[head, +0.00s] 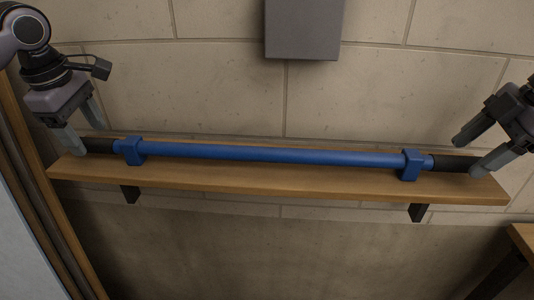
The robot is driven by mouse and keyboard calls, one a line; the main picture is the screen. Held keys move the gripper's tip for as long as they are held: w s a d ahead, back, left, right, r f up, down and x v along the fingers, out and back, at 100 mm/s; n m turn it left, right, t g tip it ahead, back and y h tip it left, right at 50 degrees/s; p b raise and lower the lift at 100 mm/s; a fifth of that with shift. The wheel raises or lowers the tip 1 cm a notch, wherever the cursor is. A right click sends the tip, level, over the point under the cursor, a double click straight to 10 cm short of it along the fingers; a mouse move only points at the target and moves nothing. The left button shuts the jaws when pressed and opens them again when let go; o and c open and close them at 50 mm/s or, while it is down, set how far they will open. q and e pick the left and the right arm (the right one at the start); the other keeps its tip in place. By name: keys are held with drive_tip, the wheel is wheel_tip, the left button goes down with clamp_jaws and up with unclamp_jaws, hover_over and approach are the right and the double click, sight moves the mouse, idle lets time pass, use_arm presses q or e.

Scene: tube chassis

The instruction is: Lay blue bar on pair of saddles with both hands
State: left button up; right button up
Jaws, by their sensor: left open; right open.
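The blue bar (270,154) has black ends and lies level along a wooden wall shelf. A blue saddle (133,152) is at its left part and another blue saddle (411,166) at its right part; the bar passes through both at their tops. I cannot tell how deep it sits in them. My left gripper (88,131) is open at the bar's left black end. My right gripper (468,157) is open, with its fingers on either side of the right black end. Neither gripper is closed on the bar.
The wooden shelf (280,179) is held by dark brackets (418,213) on a block wall. A grey box (304,28) is on the wall above. A wooden frame (58,215) stands at the left and a table corner (522,238) at the lower right. The shelf front is clear.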

use_arm(q)
drive_tip(key=shift+w+f, duration=0.15)
drive_tip(key=shift+f, duration=0.5)
drive_tip(key=shift+w+f, duration=0.15)
drive_tip(key=shift+f, duration=0.5)
use_arm(e)
drive_tip(key=shift+x, duration=1.35)
use_arm(q)
drive_tip(key=c, duration=1.2)
use_arm(e)
drive_tip(key=c, duration=1.2)
use_arm(q)
clamp_jaws()
use_arm(e)
clamp_jaws()
use_arm(q)
drive_tip(key=shift+r, duration=0.1)
use_arm(e)
drive_tip(key=shift+r, duration=0.15)
